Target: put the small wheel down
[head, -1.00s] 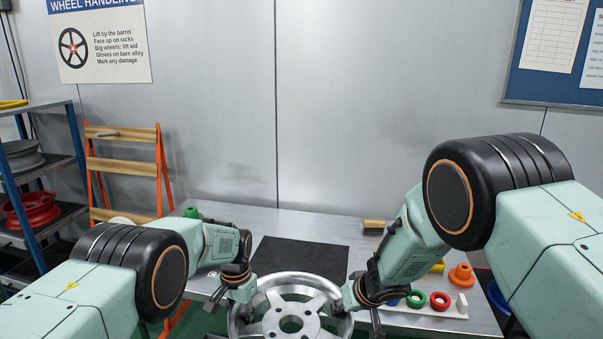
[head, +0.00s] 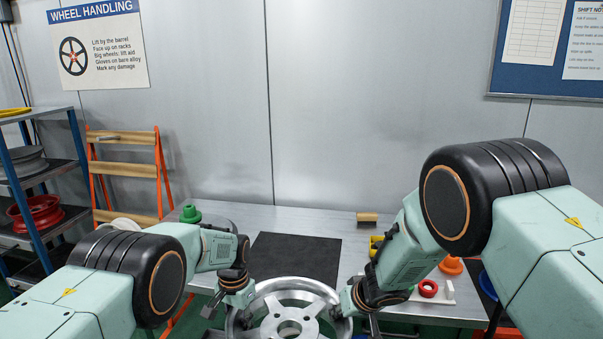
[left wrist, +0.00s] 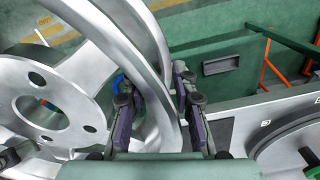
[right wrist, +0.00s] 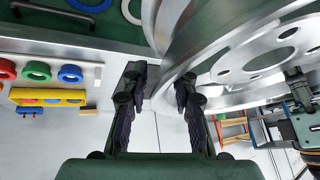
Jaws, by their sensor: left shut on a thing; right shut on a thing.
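The small wheel (head: 290,293) is silver with spokes and a hub with bolt holes. It is held face up between my two grippers in front of the bench. My left gripper (head: 240,305) is shut on its left rim. In the left wrist view the fingers (left wrist: 160,115) straddle the rim of the wheel (left wrist: 85,75). My right gripper (head: 342,305) is shut on its right rim. In the right wrist view the fingers (right wrist: 160,95) sit on either side of the rim of the wheel (right wrist: 240,70). The wheel's near edge is cut off in the head view.
A bench (head: 330,222) with a bare black mat (head: 295,258) lies beyond the wheel. A green part (head: 190,214), a brush-like block (head: 367,218), a red ring (head: 428,288) and an orange part (head: 451,265) are on it. A shelf rack (head: 40,190) stands at left.

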